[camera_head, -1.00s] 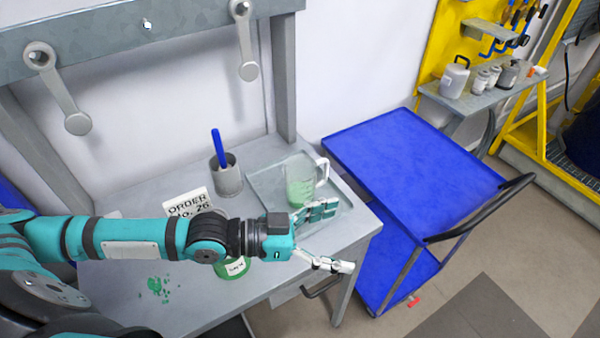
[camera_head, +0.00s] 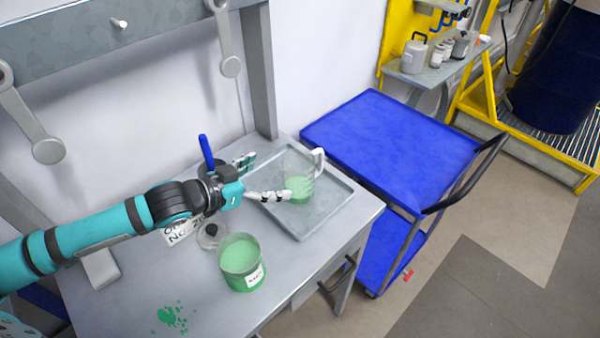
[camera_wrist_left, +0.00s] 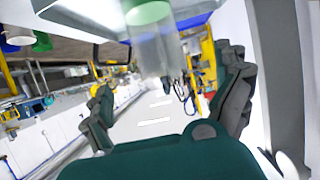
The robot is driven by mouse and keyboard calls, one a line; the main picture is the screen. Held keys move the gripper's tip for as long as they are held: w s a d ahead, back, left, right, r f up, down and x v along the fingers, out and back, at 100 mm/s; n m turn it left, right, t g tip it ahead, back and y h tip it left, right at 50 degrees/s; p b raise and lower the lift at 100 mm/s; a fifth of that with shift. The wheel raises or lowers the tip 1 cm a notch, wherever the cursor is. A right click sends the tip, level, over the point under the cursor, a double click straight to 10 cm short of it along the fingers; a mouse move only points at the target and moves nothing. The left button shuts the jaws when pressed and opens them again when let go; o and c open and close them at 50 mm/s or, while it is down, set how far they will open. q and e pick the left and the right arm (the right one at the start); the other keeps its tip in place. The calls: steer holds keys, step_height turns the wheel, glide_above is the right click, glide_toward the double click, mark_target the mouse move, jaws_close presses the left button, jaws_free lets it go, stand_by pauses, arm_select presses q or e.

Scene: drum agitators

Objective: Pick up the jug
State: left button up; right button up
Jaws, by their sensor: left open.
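The jug (camera_head: 300,186) is clear with a white handle and holds some green liquid. It stands upright in a shallow grey tray (camera_head: 318,222) on the workbench. My left gripper (camera_head: 267,178) is open just left of the jug, with one finger toward the back and one along the jug's front left side. Touching or apart, I cannot tell. In the left wrist view, the jug (camera_wrist_left: 158,52) shows at the top centre beyond the two spread fingers (camera_wrist_left: 165,108), with nothing between them. My right gripper is not in view.
A holder with a blue-handled tool (camera_head: 206,152) is behind my gripper. A sign lies partly under my arm. A blue cart (camera_head: 390,145) stands right of the bench.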

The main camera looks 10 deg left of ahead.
mark_target(284, 173)
arm_select(q)
steer(key=x, duration=0.4)
steer(key=shift+r+p, duration=0.15)
steer(key=shift+p, duration=0.25)
steer(key=x, duration=0.3)
steer(key=shift+a+f+p, duration=0.2)
steer(key=shift+p, duration=0.15)
steer(key=x, duration=0.2)
steer(key=p+x, duration=0.1)
steer(key=x, duration=0.1)
steer(key=shift+s+d+f, duration=0.15)
steer(key=shift+d+f, duration=0.25)
steer(key=shift+d, duration=0.05)
steer(key=shift+f, duration=0.1)
steer(key=c, duration=1.2)
steer(key=shift+c, duration=0.3)
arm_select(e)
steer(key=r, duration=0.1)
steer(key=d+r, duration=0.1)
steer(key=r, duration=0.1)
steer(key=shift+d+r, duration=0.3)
